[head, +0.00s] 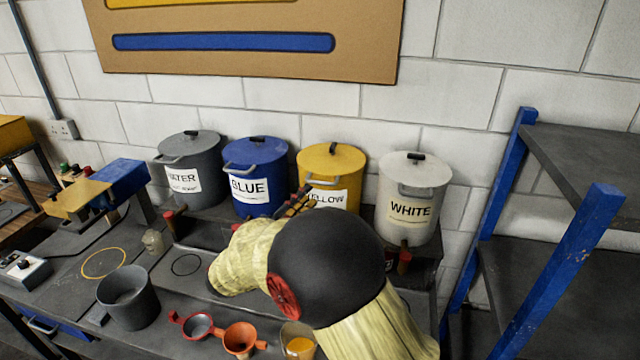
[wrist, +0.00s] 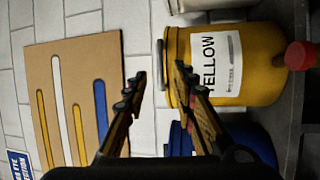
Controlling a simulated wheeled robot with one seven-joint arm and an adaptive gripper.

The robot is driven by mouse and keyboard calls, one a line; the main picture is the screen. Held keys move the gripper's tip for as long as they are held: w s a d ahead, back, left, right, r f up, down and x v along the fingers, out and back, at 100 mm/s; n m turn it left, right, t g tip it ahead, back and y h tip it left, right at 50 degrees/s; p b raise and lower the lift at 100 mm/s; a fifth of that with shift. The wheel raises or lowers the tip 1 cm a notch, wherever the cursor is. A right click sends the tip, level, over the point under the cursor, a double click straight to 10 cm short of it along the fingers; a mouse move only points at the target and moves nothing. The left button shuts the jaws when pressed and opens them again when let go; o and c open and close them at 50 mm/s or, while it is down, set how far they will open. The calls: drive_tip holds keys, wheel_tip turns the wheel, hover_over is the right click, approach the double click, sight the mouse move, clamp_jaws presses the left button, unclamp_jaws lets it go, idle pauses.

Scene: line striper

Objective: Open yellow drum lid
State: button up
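The yellow drum (head: 331,167) stands between the blue and white drums at the back of the bench, and its lid (head: 331,158) with a dark top knob sits on it. In the wrist view the yellow drum (wrist: 258,64) appears sideways with its YELLOW label and a red tap. My gripper (head: 300,200) is in front of the drum's label in the head view. In the wrist view my gripper (wrist: 158,76) has its two fingers apart with nothing between them. The fingers are beside the drum's lid side; I cannot tell if they touch it.
The grey water drum (head: 190,172), blue drum (head: 262,178) and white drum (head: 412,196) stand in the same row. A grey bucket (head: 128,298) and orange funnel (head: 239,338) are on the front bench. A blue-framed shelf (head: 560,270) stands at right.

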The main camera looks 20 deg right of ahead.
sight(319, 184)
drive_tip(key=x, duration=0.7)
drive_tip(key=shift+d+f, duration=0.1)
drive_tip(key=shift+c, duration=0.6)
clamp_jaws()
